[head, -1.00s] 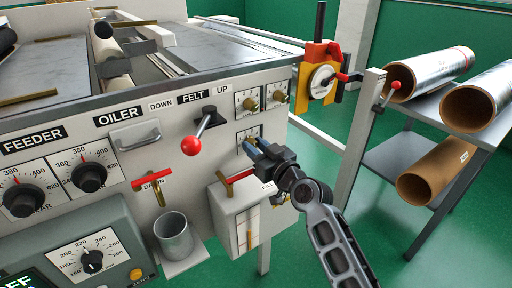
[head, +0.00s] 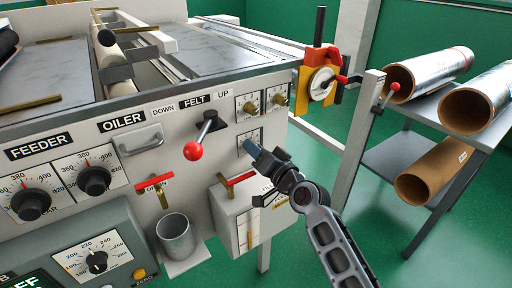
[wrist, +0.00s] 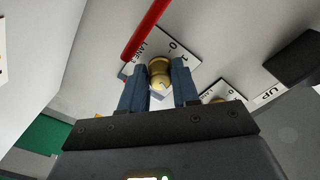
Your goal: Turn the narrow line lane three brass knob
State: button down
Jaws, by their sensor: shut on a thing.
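The brass knob (wrist: 159,76) sits on a small white plate marked with a lane label, partly cut off, and 0 and 1 in the wrist view. My gripper (wrist: 160,82) has its two blue fingers on either side of this knob and is shut on it. In the head view, my gripper (head: 250,146) reaches the lower lane plate (head: 246,138) on the white panel, and hides its knob. Two more brass knobs, an upper left one (head: 249,106) and an upper right one (head: 280,100), sit on plates above.
The red-ball felt lever (head: 203,137) stands out left of my gripper. A metal cup (head: 175,238) stands lower left. Foil rolls (head: 430,74) lie on a rack at right.

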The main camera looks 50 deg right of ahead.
jog(key=m+p, duration=0.1)
jog(key=m, duration=0.2)
jog(key=shift+m, duration=0.3)
jog(key=shift+m+p, duration=0.6)
jog(key=shift+m, duration=1.2)
jog(key=c, duration=0.8)
grip_release()
jog(key=b+v, duration=0.1)
jog(key=v, duration=0.7)
jog(key=shift+w, duration=0.1)
